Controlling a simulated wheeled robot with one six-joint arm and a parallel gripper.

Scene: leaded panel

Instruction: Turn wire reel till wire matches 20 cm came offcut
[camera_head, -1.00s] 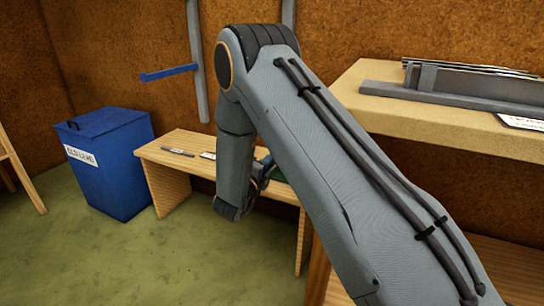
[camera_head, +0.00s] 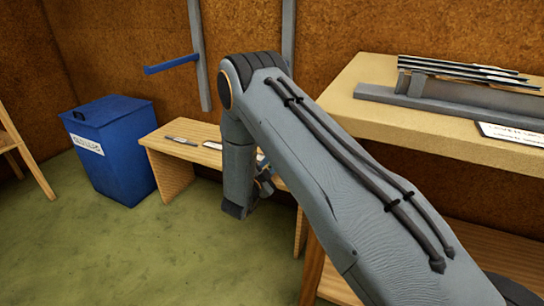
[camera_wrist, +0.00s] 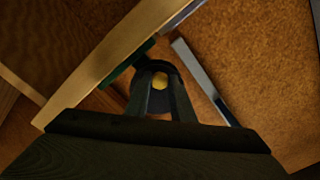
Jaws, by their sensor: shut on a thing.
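In the wrist view my gripper (camera_wrist: 162,98) is shut on a dark round piece with a yellow middle (camera_wrist: 159,81). It looks like part of the wire reel, but I cannot tell which part. A dark green piece (camera_wrist: 126,64) lies just beyond it, along the edge of the pale wooden bench. In the head view my arm hides most of the gripper and the reel. A short grey strip (camera_head: 182,141), possibly the came offcut, lies on the low wooden bench (camera_head: 172,154). The wire itself cannot be made out.
A blue lidded bin (camera_head: 118,160) stands left of the low bench. A higher bench (camera_head: 400,118) on the right carries a grey rack (camera_head: 450,111) with several strips and a white card (camera_head: 510,135). A blue bar (camera_head: 171,65) is on the wall. The floor in front is clear.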

